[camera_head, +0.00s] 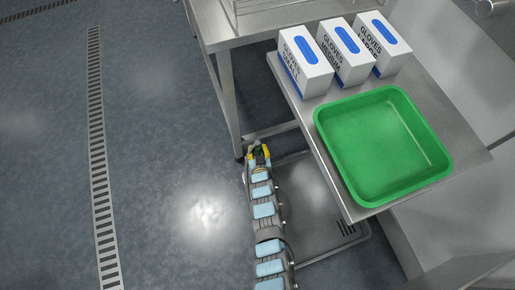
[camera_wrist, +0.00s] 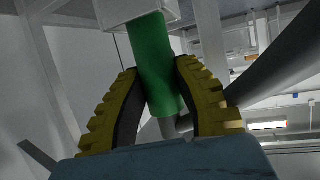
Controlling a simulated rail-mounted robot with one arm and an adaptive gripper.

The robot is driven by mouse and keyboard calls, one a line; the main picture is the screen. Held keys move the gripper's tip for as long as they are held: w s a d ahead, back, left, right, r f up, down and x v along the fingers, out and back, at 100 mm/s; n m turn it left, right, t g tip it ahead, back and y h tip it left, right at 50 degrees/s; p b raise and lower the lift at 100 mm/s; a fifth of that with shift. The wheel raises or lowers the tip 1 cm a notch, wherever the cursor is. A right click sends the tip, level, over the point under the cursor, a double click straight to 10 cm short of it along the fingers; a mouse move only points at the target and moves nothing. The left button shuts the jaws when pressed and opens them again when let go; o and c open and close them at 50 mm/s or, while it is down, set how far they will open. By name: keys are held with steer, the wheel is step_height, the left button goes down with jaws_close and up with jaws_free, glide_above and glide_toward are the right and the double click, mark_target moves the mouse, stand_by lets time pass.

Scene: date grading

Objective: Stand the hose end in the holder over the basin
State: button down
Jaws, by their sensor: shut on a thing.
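My gripper (camera_head: 258,156) is low beside the left edge of the steel table, near a table leg. In the wrist view, its yellow and black fingers (camera_wrist: 157,68) are closed around a green cylinder, which I take to be the hose end (camera_wrist: 158,45). The green cylinder is slightly tilted, and a grey stub (camera_wrist: 170,127) shows below it. Its top meets or overlaps a pale block (camera_wrist: 130,10); I cannot tell whether they touch. I cannot make out the holder for certain. A green tub (camera_head: 330,150) sits on the table; I cannot tell whether it is the basin.
Three glove boxes (camera_head: 305,62) (camera_head: 347,52) (camera_head: 382,45) stand behind the tub on the steel table (camera_head: 300,112). A lower steel shelf (camera_head: 318,215) is right of my arm. Open floor (camera_head: 170,150) with a drain grate (camera_head: 100,190) lies left.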

steer(key=shift+f+b, duration=0.45)
steer(key=shift+f, duration=0.4)
steer(key=c, duration=0.8)
jaws_free()
steer(key=shift+r, duration=0.1)
steer(key=shift+s, duration=0.1)
steer(key=v, duration=1.1)
steer(key=shift+s+r, duration=0.2)
steer(key=shift+s, duration=0.1)
steer(key=shift+d, duration=0.1)
